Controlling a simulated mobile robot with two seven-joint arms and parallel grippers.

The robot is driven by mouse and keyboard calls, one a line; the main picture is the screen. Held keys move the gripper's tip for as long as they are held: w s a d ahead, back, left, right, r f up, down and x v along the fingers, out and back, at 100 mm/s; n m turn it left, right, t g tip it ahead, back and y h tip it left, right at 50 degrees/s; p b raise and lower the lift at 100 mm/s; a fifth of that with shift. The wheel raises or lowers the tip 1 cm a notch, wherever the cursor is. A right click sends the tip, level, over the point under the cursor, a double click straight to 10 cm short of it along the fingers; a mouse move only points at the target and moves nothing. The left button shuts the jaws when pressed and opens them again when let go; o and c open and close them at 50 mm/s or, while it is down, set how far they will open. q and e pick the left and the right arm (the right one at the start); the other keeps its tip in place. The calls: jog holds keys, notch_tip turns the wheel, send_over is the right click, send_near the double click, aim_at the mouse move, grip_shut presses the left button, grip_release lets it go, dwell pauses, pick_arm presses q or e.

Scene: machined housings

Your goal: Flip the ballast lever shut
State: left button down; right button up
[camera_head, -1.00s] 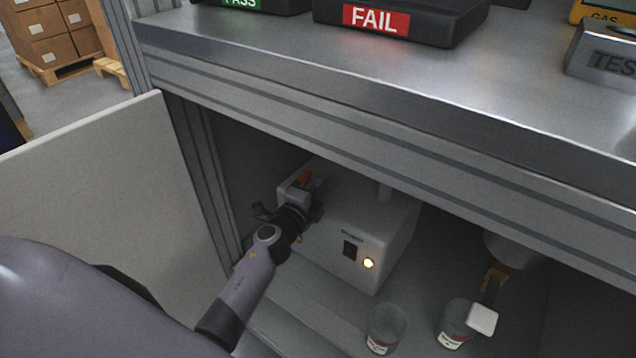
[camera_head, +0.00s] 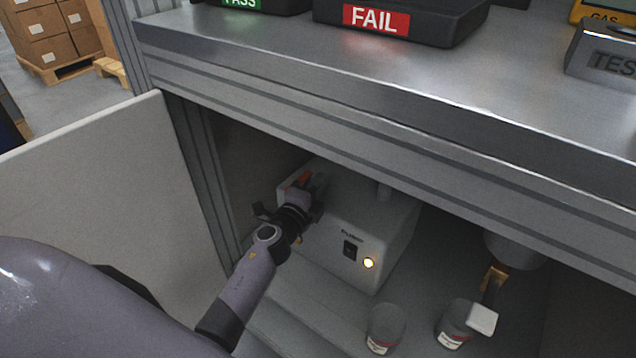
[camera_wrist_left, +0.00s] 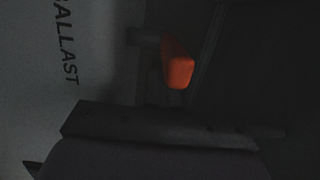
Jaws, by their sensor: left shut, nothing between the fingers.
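The ballast box (camera_head: 375,228) is a pale housing inside the cabinet, with a dark switch and a lit yellow lamp on its front. The orange-red ballast lever (camera_head: 302,179) shows at its upper left, partly behind my left gripper (camera_head: 312,187). In the left wrist view the orange lever end (camera_wrist_left: 178,72) is close ahead of the dark gripper body, beside the printed word BALLAST (camera_wrist_left: 66,45). My left gripper is shut and empty, close beside the lever; I cannot tell whether they touch. My right gripper is not in view.
The bench edge (camera_head: 400,125) overhangs the cabinet opening. An open pale door panel (camera_head: 100,190) stands at left.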

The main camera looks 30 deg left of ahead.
pick_arm(q)
jog(key=c, duration=1.2)
grip_release()
jog(key=shift+o, duration=0.2)
jog(key=shift+s, duration=0.5)
jog(key=s+p, duration=0.1)
jog(key=s, duration=0.5)
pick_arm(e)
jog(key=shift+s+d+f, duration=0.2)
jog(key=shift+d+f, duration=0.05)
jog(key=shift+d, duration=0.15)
pick_arm(q)
jog(key=shift+s+d, duration=0.1)
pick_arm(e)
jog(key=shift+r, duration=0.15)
